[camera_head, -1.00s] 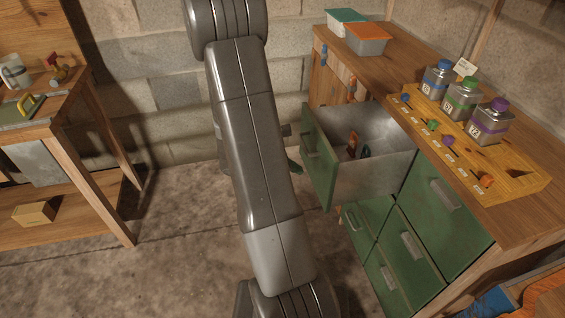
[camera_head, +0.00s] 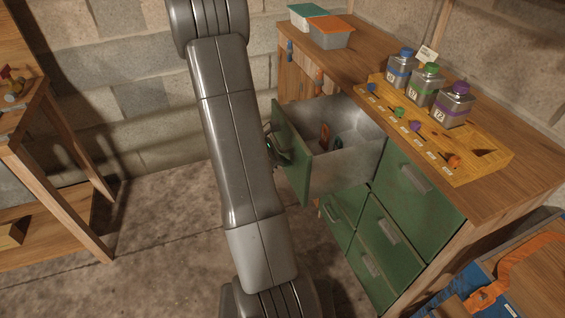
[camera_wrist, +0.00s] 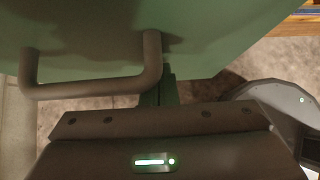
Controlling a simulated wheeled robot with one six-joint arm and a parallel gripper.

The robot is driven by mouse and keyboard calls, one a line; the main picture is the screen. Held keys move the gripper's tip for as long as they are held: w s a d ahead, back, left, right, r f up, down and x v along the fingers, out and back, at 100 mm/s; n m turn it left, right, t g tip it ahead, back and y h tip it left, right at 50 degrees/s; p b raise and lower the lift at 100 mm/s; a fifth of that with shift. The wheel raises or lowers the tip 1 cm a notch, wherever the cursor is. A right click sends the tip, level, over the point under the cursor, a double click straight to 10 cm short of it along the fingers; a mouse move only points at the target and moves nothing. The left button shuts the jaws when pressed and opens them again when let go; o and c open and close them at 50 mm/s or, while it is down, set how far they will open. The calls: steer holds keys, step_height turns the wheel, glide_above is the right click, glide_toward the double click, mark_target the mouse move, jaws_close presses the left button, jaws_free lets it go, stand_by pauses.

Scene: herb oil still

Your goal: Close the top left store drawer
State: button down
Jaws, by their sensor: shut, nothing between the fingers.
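The top left store drawer (camera_head: 291,154) has a green front and grey metal inside, and stands pulled well out of the cabinet. Small items, one orange-red (camera_head: 325,134), lie inside it. Its front and bar handle (camera_wrist: 95,88) fill the upper wrist view. My gripper (camera_wrist: 160,92) is shut and empty, its fingers pointing at the drawer front by the right end of the handle. I cannot tell whether they touch it. In the head view my arm hides most of the gripper.
On the wooden cabinet top are a yellow rack (camera_head: 440,135) with several labelled bottles, and lidded boxes (camera_head: 331,32). The other green drawers (camera_head: 413,190) look shut. A wooden bench (camera_head: 50,170) stands at left. Bare floor lies between. A blue and orange item (camera_head: 490,293) is at lower right.

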steer(key=w+d+b, duration=0.2)
steer(key=w+d, duration=0.1)
steer(key=d, duration=0.8)
steer(key=w+d+b, duration=0.1)
steer(key=w+d, duration=0.3)
steer(key=d, duration=0.8)
steer(key=shift+w+d+b, duration=0.15)
steer(key=shift+w+b, duration=0.15)
steer(key=shift+b, duration=0.05)
steer(key=shift+d+r, duration=0.1)
steer(key=shift+r, duration=0.1)
steer(key=s+a+r+p, duration=0.1)
steer(key=a+r, duration=0.2)
steer(key=a, duration=0.2)
steer(key=s+a+r+p, duration=0.1)
steer(key=s+a+r, duration=0.1)
steer(key=a, duration=0.4)
steer(key=shift+s+r, duration=0.3)
steer(key=shift+r, duration=0.5)
